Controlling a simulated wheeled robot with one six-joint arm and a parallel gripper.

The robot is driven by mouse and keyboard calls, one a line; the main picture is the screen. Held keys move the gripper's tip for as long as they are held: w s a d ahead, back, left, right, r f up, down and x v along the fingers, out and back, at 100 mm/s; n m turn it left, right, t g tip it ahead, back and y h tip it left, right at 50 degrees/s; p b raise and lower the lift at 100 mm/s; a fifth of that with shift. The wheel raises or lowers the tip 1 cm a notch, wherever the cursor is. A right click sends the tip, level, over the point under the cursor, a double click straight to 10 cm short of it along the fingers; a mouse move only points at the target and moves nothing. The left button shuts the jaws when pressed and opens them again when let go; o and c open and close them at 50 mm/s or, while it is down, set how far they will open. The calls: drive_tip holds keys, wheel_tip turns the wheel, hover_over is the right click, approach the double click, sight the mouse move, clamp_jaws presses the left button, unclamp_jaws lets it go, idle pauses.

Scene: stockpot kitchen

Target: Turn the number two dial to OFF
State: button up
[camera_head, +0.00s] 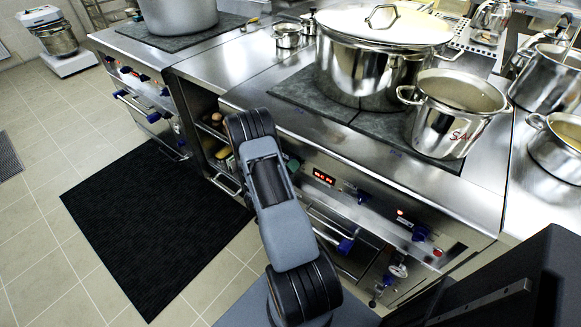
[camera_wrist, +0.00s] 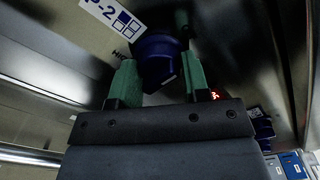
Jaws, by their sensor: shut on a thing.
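The number two dial (camera_wrist: 157,62) is a dark blue knob on the steel front panel, in the upper middle of the wrist view. A white label (camera_wrist: 112,14) reading "P-2" with a small burner diagram is above and left of it. Part of a "HI" mark shows beside the dial; no OFF mark is readable. My gripper (camera_wrist: 160,74) has its green fingers on either side of the dial and is shut on it. In the head view my arm hides the dial and most of the gripper.
The stove top (camera_head: 468,188) carries a large lidded stockpot (camera_head: 345,72) and a smaller open pot (camera_head: 440,128). Other blue knobs (camera_head: 420,233) and a red display (camera_head: 323,177) are along the front panel. A black mat (camera_head: 150,225) lies on the clear tiled floor at left.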

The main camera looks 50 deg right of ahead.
idle(0.3)
drive_tip(key=o, duration=0.9)
drive_tip(key=a, duration=0.9)
drive_tip(key=s+a, duration=0.1)
drive_tip(key=a, duration=0.3)
drive_tip(key=shift+s+a, duration=0.1)
drive_tip(key=shift+a, duration=0.3)
